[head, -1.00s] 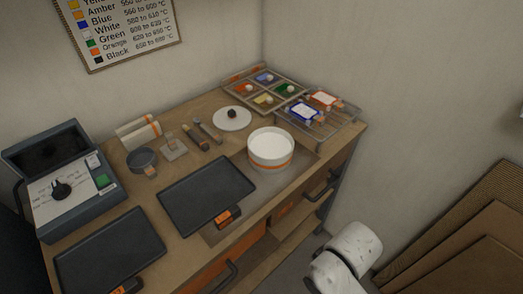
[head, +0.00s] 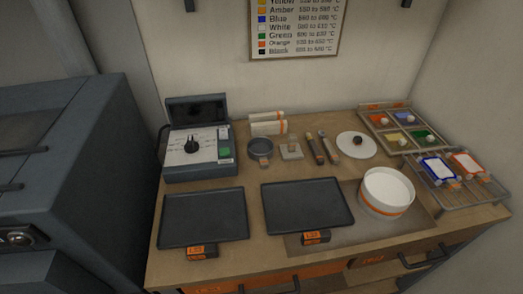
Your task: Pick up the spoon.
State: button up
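Two slim utensils lie side by side on the wooden worktop (head: 232,262), left of the round white lid. The left one (head: 312,150) is dark with a brownish part. The right one (head: 328,147) looks greyish with a brown end. One may be the spoon, but they are too small to tell which. My gripper is not in view.
Two dark trays (head: 204,217) (head: 307,205) lie at the front. Near the utensils are a sieve-like round pan (head: 260,148), a white lid (head: 356,145) and a white tub (head: 387,190). A wire rack (head: 469,190) stands right; a control box (head: 200,150) left.

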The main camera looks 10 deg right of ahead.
aim_at(335, 160)
jog(key=u, duration=0.7)
jog(key=i+l+u, duration=0.1)
jog(key=l+u, duration=0.25)
jog(key=l, duration=0.15)
jog(key=l+u, duration=0.35)
jog(key=l, duration=0.15)
